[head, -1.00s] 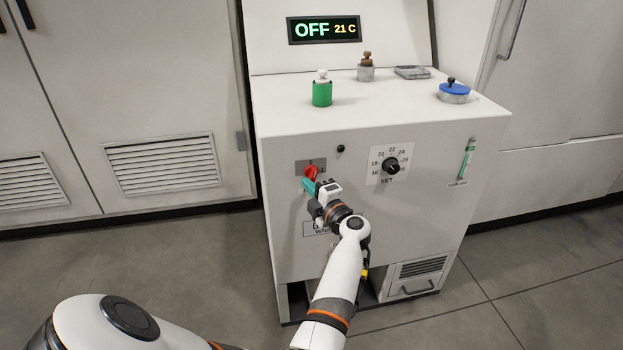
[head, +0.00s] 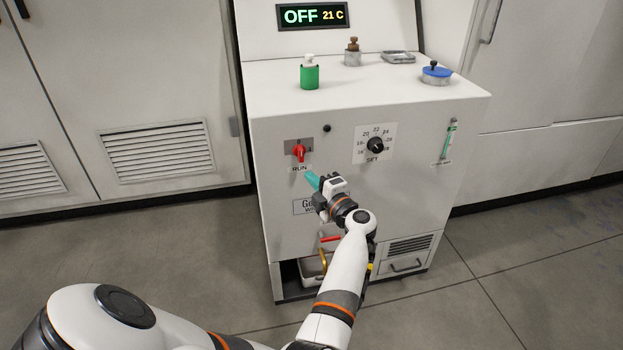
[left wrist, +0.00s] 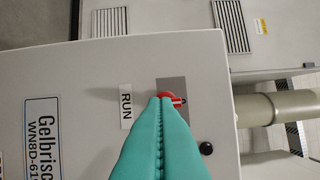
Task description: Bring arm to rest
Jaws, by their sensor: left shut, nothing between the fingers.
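My left gripper (head: 313,180) is shut and empty in front of the machine's front panel, just below and right of the red RUN switch (head: 299,152). In the left wrist view its teal fingers (left wrist: 161,140) are pressed together, and their tips overlap part of the red switch (left wrist: 172,97) in the picture. In the head view the switch shows clear of the fingers, its handle pointing down. My right gripper is in neither view.
The white machine (head: 400,215) has a display (head: 312,16) reading OFF 21 C and a SET dial (head: 376,145). A green container (head: 309,76), a brown-topped weight (head: 352,52), a small metal tray (head: 398,57) and a blue-lidded dish (head: 436,74) stand on top. Floor is open at the left.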

